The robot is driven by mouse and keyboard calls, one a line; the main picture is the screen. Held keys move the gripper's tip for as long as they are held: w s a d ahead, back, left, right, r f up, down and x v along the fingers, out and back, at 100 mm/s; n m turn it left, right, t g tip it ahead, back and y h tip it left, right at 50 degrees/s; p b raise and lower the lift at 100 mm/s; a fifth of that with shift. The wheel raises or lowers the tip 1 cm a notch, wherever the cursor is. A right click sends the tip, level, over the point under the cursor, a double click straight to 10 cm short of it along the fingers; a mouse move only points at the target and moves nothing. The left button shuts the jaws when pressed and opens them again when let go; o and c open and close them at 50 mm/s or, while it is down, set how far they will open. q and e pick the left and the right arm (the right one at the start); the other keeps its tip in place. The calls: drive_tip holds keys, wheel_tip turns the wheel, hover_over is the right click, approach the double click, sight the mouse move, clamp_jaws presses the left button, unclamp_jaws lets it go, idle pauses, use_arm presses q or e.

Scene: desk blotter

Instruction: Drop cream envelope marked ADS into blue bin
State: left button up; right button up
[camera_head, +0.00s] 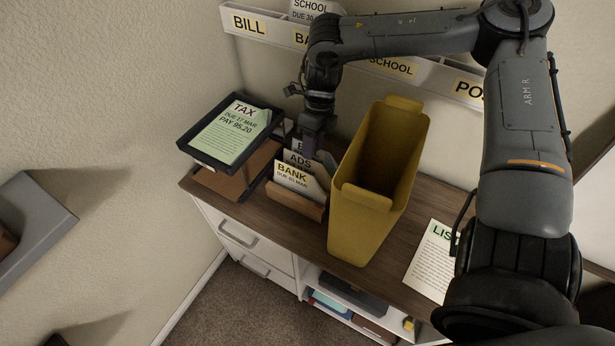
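The envelope marked ADS (297,159) stands in a small wooden holder (296,201) on the desk, behind a cream envelope marked BANK (299,179). It looks pale in the shade, and its lower part is hidden. My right gripper (309,151) reaches down from above at the ADS envelope's upper edge. Its fingertips are dark and partly hidden, so I cannot tell whether they are open or touch it. A tall open bin (352,222) stands to the right of the holder; it is yellow, and no blue bin shows. My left gripper is not in view.
A dark tray (193,153) holding a TAX sheet (231,137) is left of the holder. A LIST sheet (432,262) lies right of the bin. Labelled wall slots (254,24) run behind my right arm. Some bare desk (377,268) shows near the bin.

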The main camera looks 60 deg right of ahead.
sight(311, 167)
drive_tip(key=shift+b+x, duration=0.75)
drive_tip(key=shift+x, duration=2.8)
drive_tip(key=shift+d, duration=0.2)
clamp_jaws()
